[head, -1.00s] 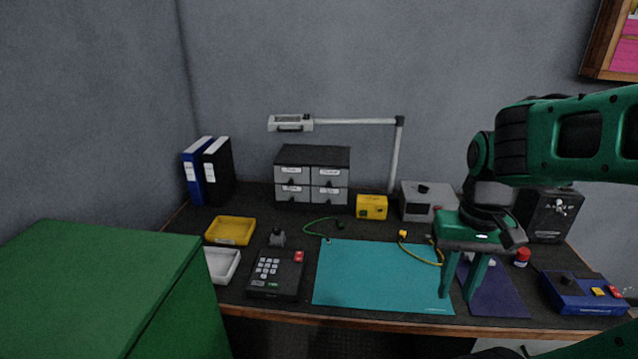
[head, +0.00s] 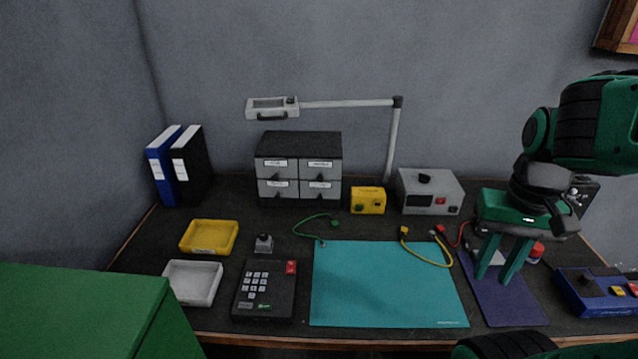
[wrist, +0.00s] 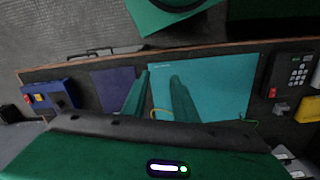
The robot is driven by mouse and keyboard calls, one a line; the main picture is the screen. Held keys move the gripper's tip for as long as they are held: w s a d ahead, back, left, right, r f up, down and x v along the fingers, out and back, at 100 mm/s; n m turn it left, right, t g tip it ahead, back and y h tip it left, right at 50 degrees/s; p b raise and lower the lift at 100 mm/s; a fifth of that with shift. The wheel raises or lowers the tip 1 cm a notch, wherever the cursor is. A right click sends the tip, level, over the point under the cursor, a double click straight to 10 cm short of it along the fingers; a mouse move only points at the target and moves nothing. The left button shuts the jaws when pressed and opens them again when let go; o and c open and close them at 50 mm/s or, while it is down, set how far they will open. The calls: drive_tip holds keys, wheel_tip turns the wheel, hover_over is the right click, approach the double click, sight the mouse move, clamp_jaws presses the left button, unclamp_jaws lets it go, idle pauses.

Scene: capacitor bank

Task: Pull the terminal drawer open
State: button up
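A small grey cabinet (head: 298,143) with a dark top stands at the back of the bench in the head view. It has labelled drawers in two rows, and all their fronts look flush; the label text is too small to read surely. My gripper (head: 490,279) is at the right, pointing down over the purple mat, well apart from the cabinet. Its two green fingers are parted with nothing visible between them. The wrist view also shows my gripper (wrist: 158,80) with a gap between the fingers; the cabinet's drawers cannot be made out there.
A lamp (head: 348,103) arches above and right of the cabinet. A yellow box (head: 368,200) and a grey power unit (head: 430,192) stand to its right. A teal mat (head: 385,285), a keypad (head: 265,290) and a yellow tray (head: 209,237) lie in front. A green block (head: 75,310) fills the lower left.

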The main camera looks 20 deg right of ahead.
drive_tip(key=w+d+f+m+h, duration=0.2)
drive_tip(key=w+d+f+h, duration=0.25)
drive_tip(key=w, duration=0.55)
drive_tip(key=w+d+f+m+h, duration=0.1)
drive_tip(key=w+d+f+h, duration=0.3)
drive_tip(key=w, duration=0.5)
drive_tip(key=n+t+y, duration=0.3)
drive_tip(key=n+t, duration=0.7)
drive_tip(key=t, duration=0.7)
approach(319, 180)
drive_tip(key=shift+n, duration=0.3)
drive_tip(key=x, duration=0.9)
drive_tip(key=shift+d, duration=0.1)
clamp_jaws()
